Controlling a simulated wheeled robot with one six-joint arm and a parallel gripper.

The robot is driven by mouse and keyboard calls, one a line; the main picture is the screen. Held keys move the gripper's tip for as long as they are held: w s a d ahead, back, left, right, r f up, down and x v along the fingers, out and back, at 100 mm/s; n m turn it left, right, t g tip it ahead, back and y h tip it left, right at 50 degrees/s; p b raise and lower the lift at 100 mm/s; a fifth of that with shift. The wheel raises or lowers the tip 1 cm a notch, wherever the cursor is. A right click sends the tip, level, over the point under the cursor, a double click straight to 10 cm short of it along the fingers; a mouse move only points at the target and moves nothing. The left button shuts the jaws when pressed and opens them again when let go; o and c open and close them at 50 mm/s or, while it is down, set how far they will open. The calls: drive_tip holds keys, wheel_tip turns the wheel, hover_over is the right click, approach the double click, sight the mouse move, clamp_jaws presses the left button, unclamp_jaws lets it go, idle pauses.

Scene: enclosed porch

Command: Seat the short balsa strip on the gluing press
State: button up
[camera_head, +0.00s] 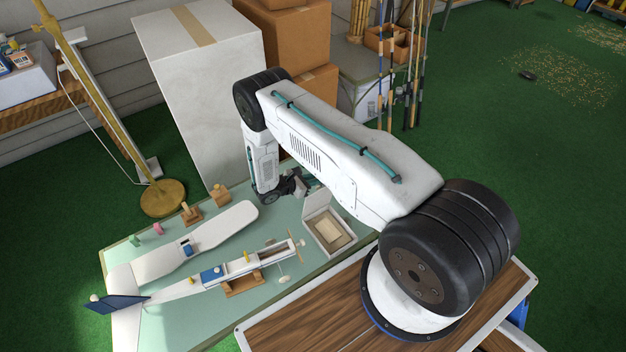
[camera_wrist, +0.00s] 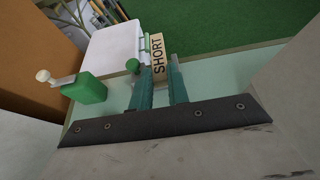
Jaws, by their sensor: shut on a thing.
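The short balsa strip (camera_wrist: 157,55), a pale tan piece marked SHORT, is between the two teal fingers of my gripper (camera_wrist: 158,76) in the wrist view. The fingers are shut on it, and its label faces the camera. A green block (camera_wrist: 88,90) with a metal lever and a pale knob stands left of the fingers, apart from them; it may be part of the gluing press, but I cannot tell. A small green knob (camera_wrist: 132,65) shows close beside the left finger. In the head view my gripper is at the table's far end, mostly hidden behind my arm.
The pale green worktable (camera_head: 185,322) carries a model plane fuselage (camera_head: 185,291), a white wing (camera_head: 200,243) and an open white box (camera_head: 321,236). A tall white box (camera_head: 200,100) and cardboard boxes (camera_head: 296,40) stand behind. A brass stand (camera_head: 162,198) is at left.

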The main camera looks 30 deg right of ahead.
sight(313, 191)
drive_tip(key=shift+f, duration=1.95)
idle(0.7)
drive_tip(key=o, duration=1.5)
drive_tip(key=shift+a+r, duration=0.1)
drive_tip(key=shift+a+r, duration=1.9)
drive_tip(key=shift+a, duration=0.3)
drive_tip(key=shift+v, duration=3.9)
